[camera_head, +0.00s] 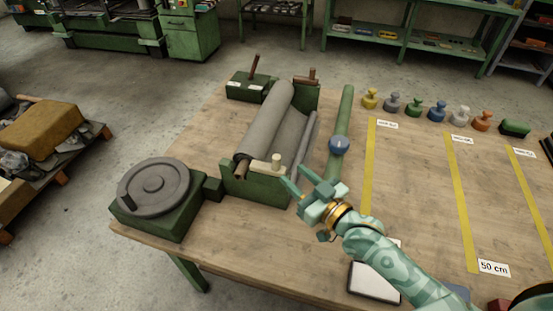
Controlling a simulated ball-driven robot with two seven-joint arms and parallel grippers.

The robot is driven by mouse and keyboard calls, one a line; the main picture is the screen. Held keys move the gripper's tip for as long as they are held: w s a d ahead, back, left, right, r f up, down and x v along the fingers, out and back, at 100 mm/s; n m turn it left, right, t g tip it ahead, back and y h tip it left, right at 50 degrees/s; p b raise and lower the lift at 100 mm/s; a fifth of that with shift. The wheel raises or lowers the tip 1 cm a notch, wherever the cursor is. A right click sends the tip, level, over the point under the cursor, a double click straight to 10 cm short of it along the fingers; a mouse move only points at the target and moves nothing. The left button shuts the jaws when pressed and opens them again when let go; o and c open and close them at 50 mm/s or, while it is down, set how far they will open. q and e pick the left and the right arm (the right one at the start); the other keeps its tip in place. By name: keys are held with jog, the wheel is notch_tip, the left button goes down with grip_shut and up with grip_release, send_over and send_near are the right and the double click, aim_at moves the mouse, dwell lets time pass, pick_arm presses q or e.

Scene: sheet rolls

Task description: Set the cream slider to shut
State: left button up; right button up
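The cream slider (262,167) is a pale bar with an upright knob, on top of the green near end block of the roll machine (258,187). I cannot tell from this view whether it stands at open or shut. My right gripper (294,175) is just right of the slider's knob. Its two fingers are spread with a gap between them, nothing is held, and it appears apart from the knob. My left gripper is not in view.
A grey sheet roll (267,122) lies in the machine. A round grey dial (155,187) is at left. Several coloured knobs line the back right. A white-topped pad (375,283) lies near my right arm.

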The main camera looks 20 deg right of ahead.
aim_at(279, 163)
jog(key=b+x, duration=0.1)
jog(key=x, duration=0.6)
jog(key=shift+w+a, duration=0.15)
jog(key=shift+w, duration=0.2)
